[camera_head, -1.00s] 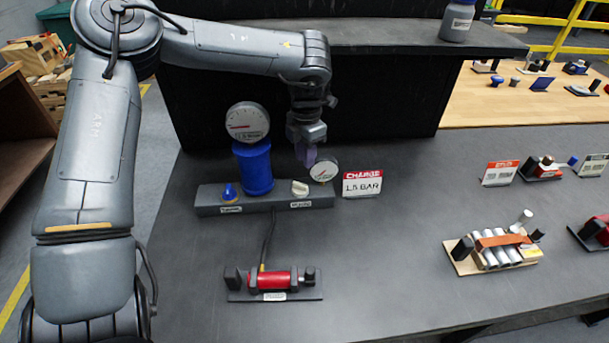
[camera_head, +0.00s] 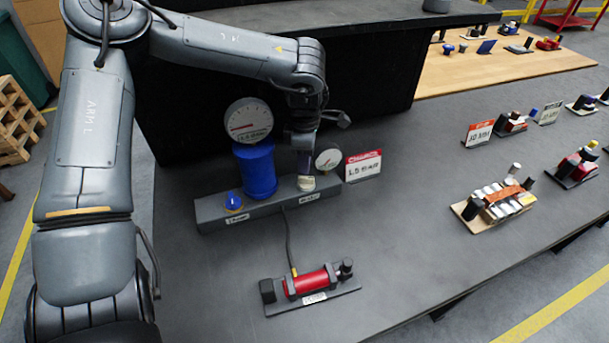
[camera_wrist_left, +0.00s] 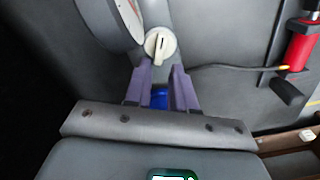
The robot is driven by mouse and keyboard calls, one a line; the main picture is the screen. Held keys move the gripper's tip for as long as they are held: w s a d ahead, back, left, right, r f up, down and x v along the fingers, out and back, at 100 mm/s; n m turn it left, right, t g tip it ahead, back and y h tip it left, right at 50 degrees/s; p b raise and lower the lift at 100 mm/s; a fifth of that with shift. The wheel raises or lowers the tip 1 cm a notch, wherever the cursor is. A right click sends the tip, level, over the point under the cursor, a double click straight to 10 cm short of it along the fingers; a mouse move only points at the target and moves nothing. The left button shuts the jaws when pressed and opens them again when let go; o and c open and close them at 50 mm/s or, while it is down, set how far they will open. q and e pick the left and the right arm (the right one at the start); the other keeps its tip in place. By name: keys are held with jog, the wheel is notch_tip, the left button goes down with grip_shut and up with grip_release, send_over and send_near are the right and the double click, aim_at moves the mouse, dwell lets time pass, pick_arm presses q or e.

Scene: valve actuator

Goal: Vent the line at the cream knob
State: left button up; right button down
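The cream knob (camera_head: 306,184) sits at the right end of the grey manifold block (camera_head: 268,208). In the left wrist view the cream knob (camera_wrist_left: 160,45) shows its raised grip bar, just past my fingertips. My left gripper (camera_head: 304,172) points down right above the knob in the head view. Its two purple fingers (camera_wrist_left: 163,68) are apart in the left wrist view, with a gap between them. I cannot tell whether the tips touch the knob. A small gauge (camera_head: 328,159) stands beside the knob. My right gripper is not in view.
A blue cylinder (camera_head: 255,170) with a large gauge (camera_head: 248,121) and a blue knob (camera_head: 233,201) are on the block. A red sign (camera_head: 363,165) stands to the right. A hose (camera_head: 289,240) runs to a red cylinder (camera_head: 315,281) in front. Other assemblies lie further right.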

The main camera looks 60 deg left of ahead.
aim_at(305, 177)
pick_arm(q)
jog(key=shift+f+b, duration=0.4)
jog(key=shift+f, duration=2.15)
grip_shut()
